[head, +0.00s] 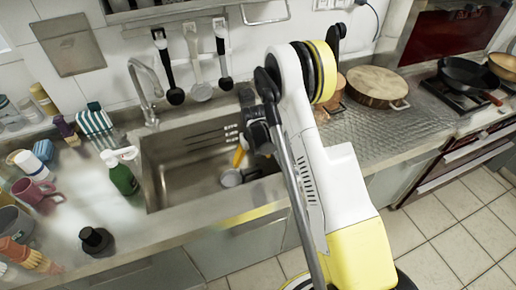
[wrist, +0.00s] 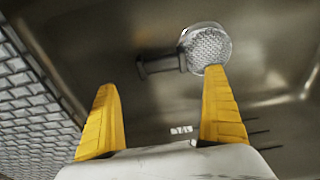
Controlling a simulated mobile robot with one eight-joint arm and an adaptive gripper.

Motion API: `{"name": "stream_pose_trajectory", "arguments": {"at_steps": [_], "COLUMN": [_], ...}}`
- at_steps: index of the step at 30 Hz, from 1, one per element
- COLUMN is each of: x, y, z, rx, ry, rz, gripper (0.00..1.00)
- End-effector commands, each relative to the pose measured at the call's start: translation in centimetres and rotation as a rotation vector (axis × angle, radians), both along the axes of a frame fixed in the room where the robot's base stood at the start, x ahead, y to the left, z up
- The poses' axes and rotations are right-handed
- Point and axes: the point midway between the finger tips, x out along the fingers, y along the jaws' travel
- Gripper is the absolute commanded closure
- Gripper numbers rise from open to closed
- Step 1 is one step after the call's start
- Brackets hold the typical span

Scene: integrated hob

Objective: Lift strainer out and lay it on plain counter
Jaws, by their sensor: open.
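The strainer (head: 232,178) lies inside the steel sink (head: 170,178), partly hidden by my arm in the head view. In the wrist view its round mesh bowl (wrist: 208,48) is near the top, beside the tip of the right finger. Its dark handle (wrist: 160,64) points left, across the space beyond the fingertips. My gripper (wrist: 161,80) is open, with its yellow fingers spread and nothing held between them. In the head view one yellow finger (head: 239,155) reaches down into the sink. Whether a finger touches the strainer I cannot tell. Plain counter (head: 82,188) lies left of the sink.
A patterned metal surface (head: 395,133) lies right of the sink. A green bottle (head: 122,178), a pink mug (head: 36,190) and a dark object (head: 96,240) stand on the left counter. The faucet (head: 146,90) rises behind the sink. Utensils (head: 197,65) hang on the wall.

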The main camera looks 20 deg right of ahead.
Motion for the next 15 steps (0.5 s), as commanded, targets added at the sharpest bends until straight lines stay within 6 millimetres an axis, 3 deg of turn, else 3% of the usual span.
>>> {"name": "stream_pose_trajectory", "arguments": {"at_steps": [9, 15], "x": [0.6, 0.9], "y": [0.0, 0.0], "z": [-4.9, -6.9], "rx": [0.000, 0.000], "ry": [-0.001, -0.001], "rz": [0.000, 0.000], "gripper": [0.00, 0.00]}}
